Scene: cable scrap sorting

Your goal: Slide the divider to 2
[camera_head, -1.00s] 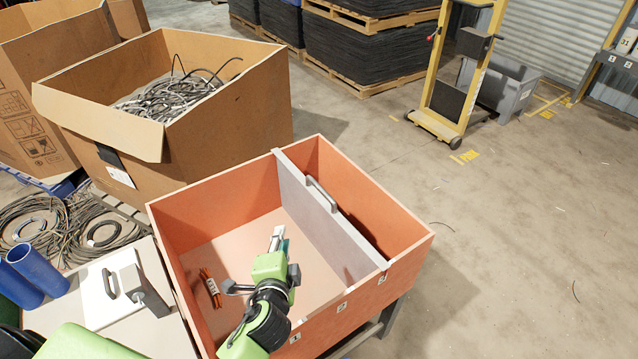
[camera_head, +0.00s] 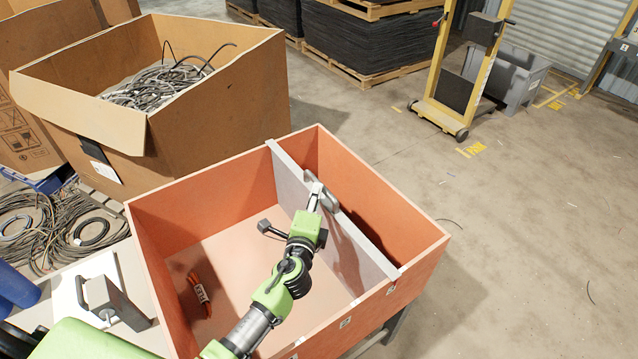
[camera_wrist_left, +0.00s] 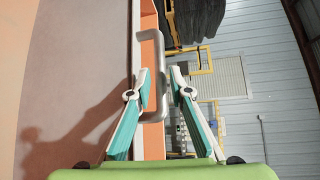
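The grey divider (camera_head: 352,255) stands upright across the orange box (camera_head: 235,196). Its front end meets the front wall near the rightmost small label (camera_head: 392,288); the middle label (camera_head: 345,322) is further left. A grey bar handle (camera_head: 327,197) is fixed near the divider's top. My left gripper (camera_head: 315,192) is at this handle. In the left wrist view my left gripper (camera_wrist_left: 158,85) is open, with one finger on each side of the handle (camera_wrist_left: 152,50); I see a gap on the right side. My right gripper is out of view.
An orange cable bundle (camera_head: 199,289) lies in the box's left compartment. A cardboard box of cables (camera_head: 215,95) stands behind. A grey block with a handle (camera_head: 112,300) rests on a pale surface at left. Floor to the right is open.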

